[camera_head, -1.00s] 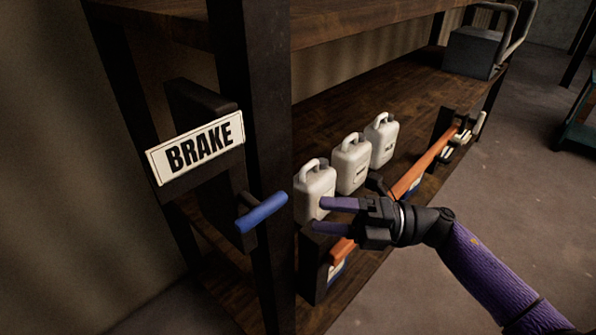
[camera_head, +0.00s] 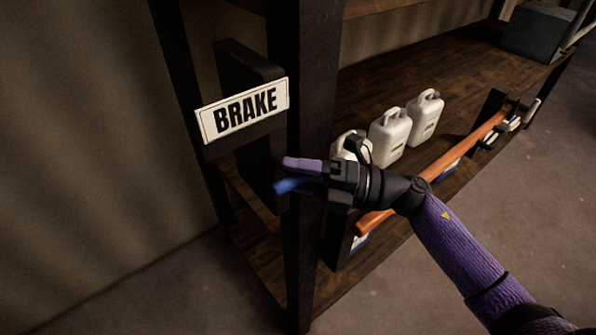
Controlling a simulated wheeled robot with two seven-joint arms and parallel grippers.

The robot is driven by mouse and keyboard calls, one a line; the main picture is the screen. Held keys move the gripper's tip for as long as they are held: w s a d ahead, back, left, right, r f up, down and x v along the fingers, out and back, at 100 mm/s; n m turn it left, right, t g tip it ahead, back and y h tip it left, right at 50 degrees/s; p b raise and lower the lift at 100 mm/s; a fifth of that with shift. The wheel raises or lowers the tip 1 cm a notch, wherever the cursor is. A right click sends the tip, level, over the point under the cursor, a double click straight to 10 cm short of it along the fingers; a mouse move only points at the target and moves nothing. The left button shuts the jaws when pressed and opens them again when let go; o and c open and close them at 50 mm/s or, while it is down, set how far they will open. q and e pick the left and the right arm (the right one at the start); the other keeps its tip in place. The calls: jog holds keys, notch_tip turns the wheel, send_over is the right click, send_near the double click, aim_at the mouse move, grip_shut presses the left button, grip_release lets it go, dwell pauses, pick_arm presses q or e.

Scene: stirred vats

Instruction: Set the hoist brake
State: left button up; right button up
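The BRAKE sign (camera_head: 243,110) is a white plate with black letters on a dark box at the rack's left end. Below it is the blue T-shaped brake handle (camera_head: 286,186), mostly covered by my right gripper. My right gripper (camera_head: 296,174) is at the handle, with one purple finger lying along the upper side of the blue bar. Its other finger is hidden, so I cannot tell whether it is closed on the bar. My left gripper is not in view.
A dark rack post (camera_head: 303,90) stands just behind the handle. White jugs (camera_head: 390,135) stand on the wooden shelf (camera_head: 440,85) to the right. An orange bar (camera_head: 440,167) runs along the shelf front. The floor (camera_head: 410,290) in front is clear.

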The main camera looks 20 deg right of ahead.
grip_shut()
